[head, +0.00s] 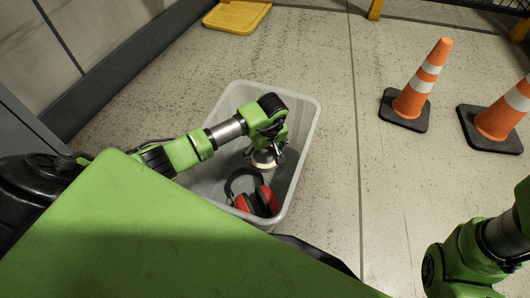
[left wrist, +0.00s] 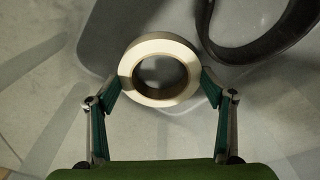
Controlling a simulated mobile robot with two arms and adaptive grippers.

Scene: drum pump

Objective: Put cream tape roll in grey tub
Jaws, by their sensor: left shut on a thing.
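The cream tape roll (left wrist: 160,48) is between the two fingers of my left gripper (left wrist: 160,82) in the left wrist view, with a fingertip touching each side. In the head view the roll (head: 262,161) shows just below the left gripper (head: 266,148), partly hidden by it. The grey tub (head: 308,128) stands on the floor, and the left gripper and roll are over its inside. I cannot tell how far the roll is above the tub's bottom. My right arm shows at the lower right of the head view, but its fingers are out of the picture.
Red and black ear muffs (head: 257,202) lie in the tub, close to the roll. Their dark band (left wrist: 262,45) shows in the left wrist view. Two orange cones (head: 420,85) (head: 500,112) stand to the right. A yellow object (head: 237,16) lies behind. Floor right of the tub is clear.

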